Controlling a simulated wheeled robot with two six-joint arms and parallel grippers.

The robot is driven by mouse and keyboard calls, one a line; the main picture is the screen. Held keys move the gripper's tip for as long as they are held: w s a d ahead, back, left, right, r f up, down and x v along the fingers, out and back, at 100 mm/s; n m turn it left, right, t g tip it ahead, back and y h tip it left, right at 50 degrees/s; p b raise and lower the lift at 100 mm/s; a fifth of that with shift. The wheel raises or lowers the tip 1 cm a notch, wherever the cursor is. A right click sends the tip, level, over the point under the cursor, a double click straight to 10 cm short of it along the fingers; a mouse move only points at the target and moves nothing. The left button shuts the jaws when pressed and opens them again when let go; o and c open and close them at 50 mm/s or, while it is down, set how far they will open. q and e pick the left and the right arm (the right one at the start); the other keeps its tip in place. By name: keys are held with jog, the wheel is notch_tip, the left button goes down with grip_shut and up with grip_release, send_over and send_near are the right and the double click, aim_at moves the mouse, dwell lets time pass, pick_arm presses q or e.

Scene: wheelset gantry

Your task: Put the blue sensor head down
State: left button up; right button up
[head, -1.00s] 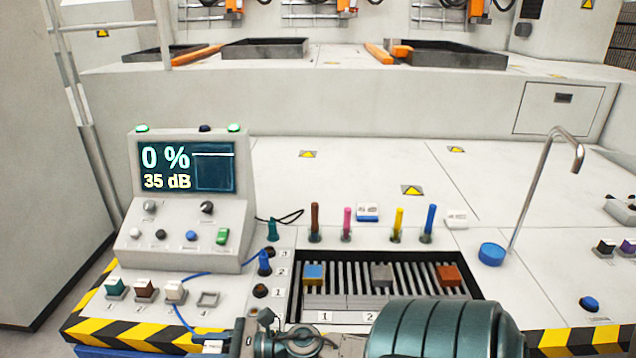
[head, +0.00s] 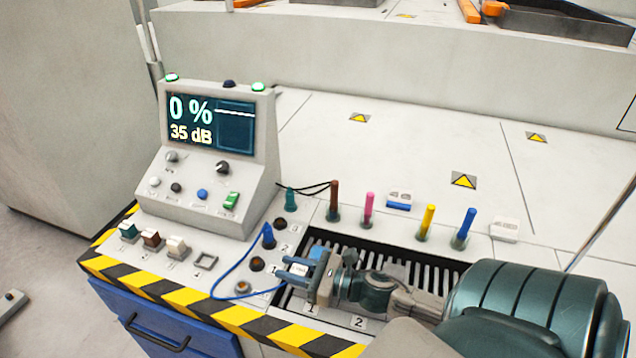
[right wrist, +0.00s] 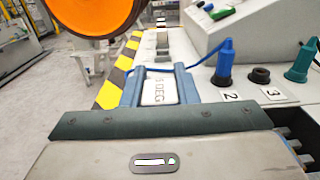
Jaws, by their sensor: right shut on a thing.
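My right gripper (head: 298,268) is shut on the blue sensor head (right wrist: 160,91), near the front left corner of the slatted tray. In the right wrist view the head shows a white label with partly readable text ending in "DEG", between the blue fingers. In the head view the fingers mostly hide it. A blue cable (head: 225,275) runs from it to the blue plug (head: 268,236) on the panel. Whether the head touches the surface below I cannot tell. My left gripper is not in view.
The slatted tray (head: 425,263) is partly covered by my right arm; a blue-topped block (head: 318,252) sits behind the gripper. Colored pens (head: 427,222) stand behind the tray. The console (head: 213,150) rises at left.

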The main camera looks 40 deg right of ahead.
jog(key=w+d, duration=0.2)
jog(key=d, duration=0.2)
jog(key=w+d+p, duration=0.1)
jog(key=w+d, duration=0.1)
jog(key=d, duration=0.2)
jog(key=w+d+f+p, duration=0.1)
jog(key=w+d, duration=0.1)
jog(key=d, duration=0.2)
jog(key=shift+f, duration=0.1)
jog(key=shift+d+f, duration=0.15)
notch_tip(320, 180, down, 3)
jog(key=shift+f+p, duration=0.15)
jog(key=shift+p, duration=0.2)
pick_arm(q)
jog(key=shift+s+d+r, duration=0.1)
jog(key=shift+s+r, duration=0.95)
pick_arm(e)
jog(key=shift+f, duration=0.1)
jog(key=o, duration=0.6)
jog(key=shift+f, duration=0.1)
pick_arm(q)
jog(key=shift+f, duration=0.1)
pick_arm(e)
jog(key=o, duration=0.4)
jog(key=shift+o, duration=0.2)
